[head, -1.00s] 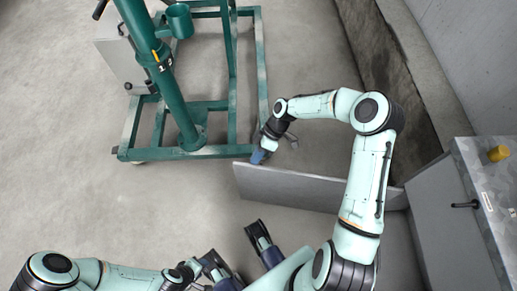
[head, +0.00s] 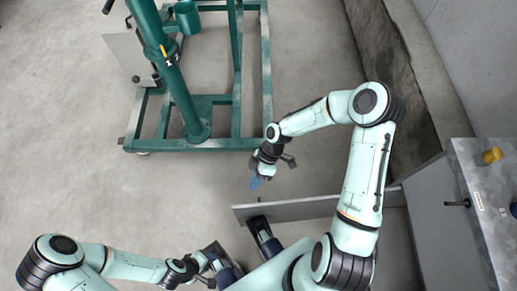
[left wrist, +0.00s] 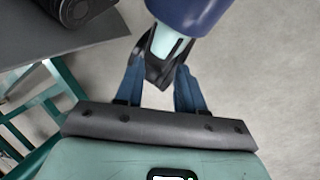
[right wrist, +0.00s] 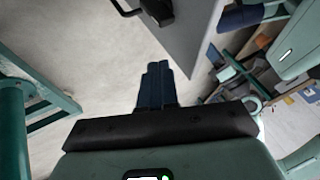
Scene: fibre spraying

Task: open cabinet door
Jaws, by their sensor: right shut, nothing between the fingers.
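The cabinet (head: 488,185) stands at the right of the head view. Its grey door panel (head: 310,207) stands swung out well away from the cabinet front. In the right wrist view the door (right wrist: 195,30) rises ahead with a dark handle (right wrist: 128,8) on it. My right gripper (head: 255,183) is shut and empty, just beyond the door's free edge and apart from it. Its fingers (right wrist: 157,85) are together in the right wrist view. My left gripper (head: 212,262) is low in the head view; its blue fingers (left wrist: 160,90) are apart with nothing gripped.
A green wheeled frame (head: 200,130) with a post stands beyond the door. A grey wall (head: 470,60) runs along the right. Shelves with objects (right wrist: 240,70) show in the right wrist view. The floor at left is clear.

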